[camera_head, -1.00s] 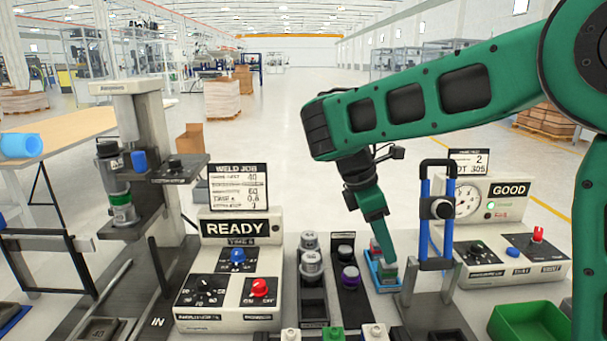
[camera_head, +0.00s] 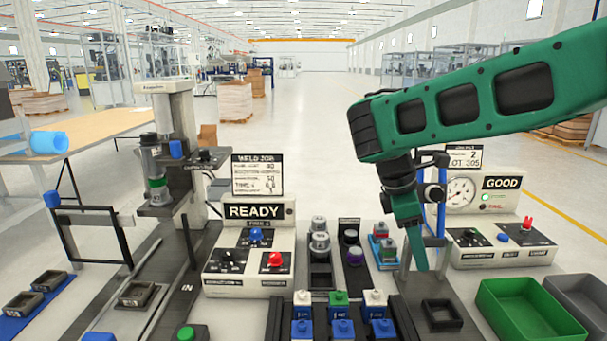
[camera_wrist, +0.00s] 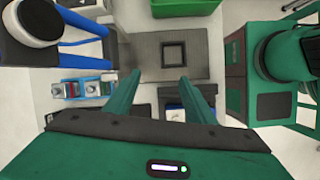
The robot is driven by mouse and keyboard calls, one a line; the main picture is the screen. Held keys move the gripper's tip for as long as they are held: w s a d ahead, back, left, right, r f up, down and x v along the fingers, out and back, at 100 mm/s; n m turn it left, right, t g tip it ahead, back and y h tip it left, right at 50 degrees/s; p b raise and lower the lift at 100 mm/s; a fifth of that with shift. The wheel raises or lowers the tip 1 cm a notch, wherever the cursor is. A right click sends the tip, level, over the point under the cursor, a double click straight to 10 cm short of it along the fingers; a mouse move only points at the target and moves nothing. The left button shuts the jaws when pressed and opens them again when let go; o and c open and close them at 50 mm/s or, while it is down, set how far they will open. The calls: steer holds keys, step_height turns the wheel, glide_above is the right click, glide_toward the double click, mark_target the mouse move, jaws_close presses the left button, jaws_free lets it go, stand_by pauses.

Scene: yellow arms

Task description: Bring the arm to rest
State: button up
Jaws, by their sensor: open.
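My green arm (camera_head: 470,105) reaches in from the right in the head view, with its forearm raised and its wrist bent down. My gripper (camera_head: 416,262) points down above the bench, beside the blue-posted gauge stand (camera_head: 440,190). In the wrist view my gripper (camera_wrist: 160,80) shows two green fingers spread apart with nothing between them. Beyond the fingertips is a grey plate with a dark square nest (camera_wrist: 174,54), which looks empty. The nest also shows in the head view (camera_head: 441,313), below and right of the fingers.
A blue tray (camera_head: 384,252) with small parts lies left of the fingers. A green bin (camera_head: 528,312) and a grey bin (camera_head: 585,298) stand at the right. The READY weld panel (camera_head: 250,240) and press column (camera_head: 178,150) stand left; the GOOD tester (camera_head: 500,225) stands right.

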steer(key=s+d+f+m+y, duration=0.1)
steer(key=s+d+m+y, duration=0.1)
steer(key=s+d+m, duration=1.2)
steer(key=s+d+f+m+y, duration=0.1)
steer(key=s+f+m, duration=0.1)
steer(key=s+m, duration=0.2)
steer(key=s+d+f+m+y, duration=0.1)
steer(key=s+d+f+m, duration=0.1)
steer(key=s, duration=0.6)
steer(key=shift+f+m+y, duration=0.3)
steer(key=shift+f+m, duration=0.5)
steer(key=shift+m, duration=0.1)
